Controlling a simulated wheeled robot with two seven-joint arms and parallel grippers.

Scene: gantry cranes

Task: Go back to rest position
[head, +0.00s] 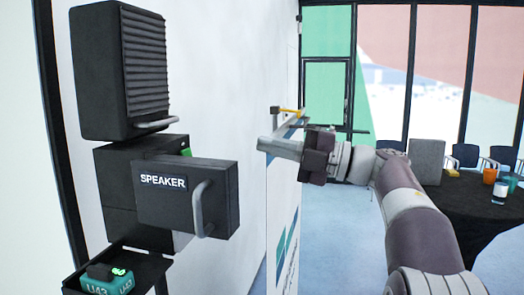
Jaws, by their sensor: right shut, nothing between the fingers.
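My right arm comes in from the lower right and reaches to the middle of the head view. My right gripper (264,143) points left, its fingers shut with nothing between them. It is in front of a white panel edge, to the right of the black box labelled SPEAKER (165,200) and apart from it in the picture. The SPEAKER front stands out from the black housing behind it and has a grey handle (198,208). My left gripper is not in view.
A black ribbed box (115,75) hangs above on the white wall. A black tray (150,268) below holds a teal block marked U43 (107,283). A round black table (475,215) with cups stands at right, chairs behind it. Blue floor (345,240) shows clear beyond the panel.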

